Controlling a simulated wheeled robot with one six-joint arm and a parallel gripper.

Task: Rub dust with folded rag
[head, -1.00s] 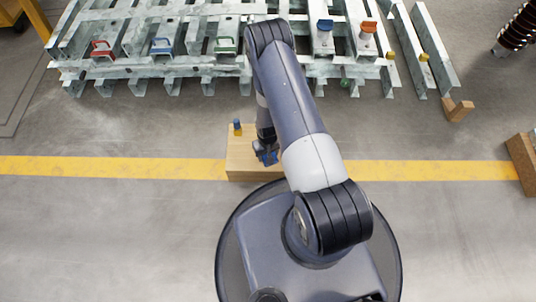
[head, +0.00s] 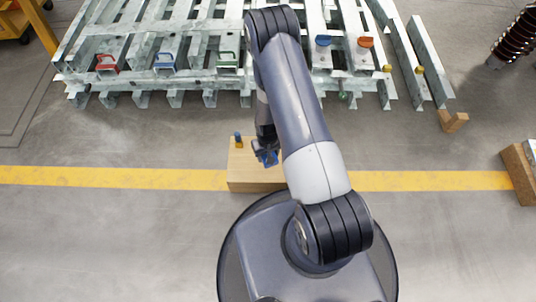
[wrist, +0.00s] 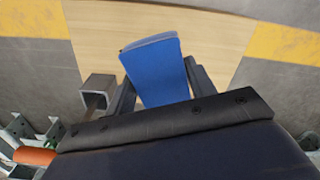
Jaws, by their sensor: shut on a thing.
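My gripper (head: 265,156) is over the right part of a wooden box (head: 240,172) on the floor. In the wrist view, my gripper (wrist: 160,82) is shut on a blue folded rag (wrist: 153,62), held between the two dark fingers. The rag's free end points away from my wrist, above the pale box top (wrist: 215,35). I cannot tell whether the rag touches the box. My arm partly hides the box in the head view. I cannot make out any dust in either view.
A small blue and orange item (head: 238,140) stands on the box's left part. A yellow line (head: 110,178) crosses open floor. A brown block (head: 519,175) is right.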

